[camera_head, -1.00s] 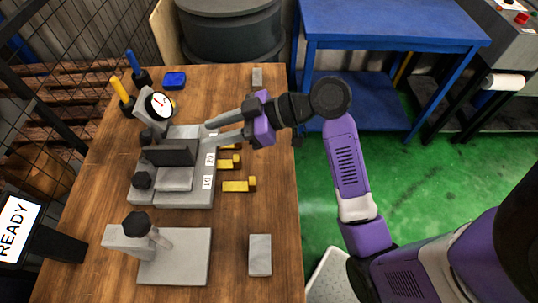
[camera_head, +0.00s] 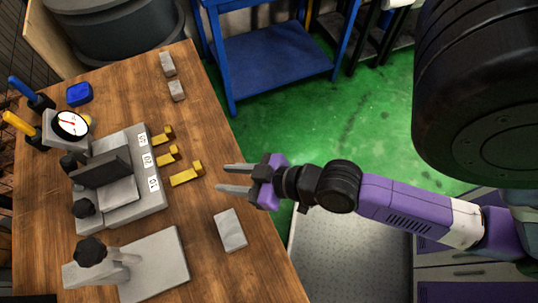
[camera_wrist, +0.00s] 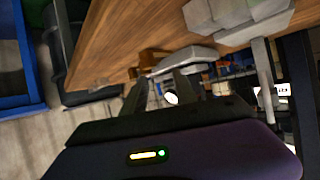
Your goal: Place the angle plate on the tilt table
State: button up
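A grey fixture with white number labels (camera_head: 152,203) stands on the wooden bench, and I take it for the tilt table. A dark upright plate (camera_head: 98,168) stands on it with a lighter grey block (camera_head: 118,192) in front; I take the dark plate for the angle plate, but cannot be sure. My gripper (camera_head: 228,178) is open and empty, to the right of the fixture and apart from it, over the bench's right edge. Its two fingers (camera_wrist: 160,92) are spread and empty in the wrist view.
Several yellow blocks (camera_head: 186,175) lie along the fixture's right side. A dial gauge (camera_head: 70,124) stands at its upper left. A flat plate with a black-knobbed post (camera_head: 160,262) is nearer. Grey blocks (camera_head: 230,230) lie on the right of the bench. Green floor lies beyond.

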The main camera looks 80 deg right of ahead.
jog(key=s+a+r+n+t, duration=0.1)
jog(key=s+a+r+t, duration=0.1)
jog(key=s+r, duration=0.6)
jog(key=shift+s+a+y, duration=0.3)
jog(key=shift+s+a, duration=0.45)
jog(key=shift+a, duration=0.1)
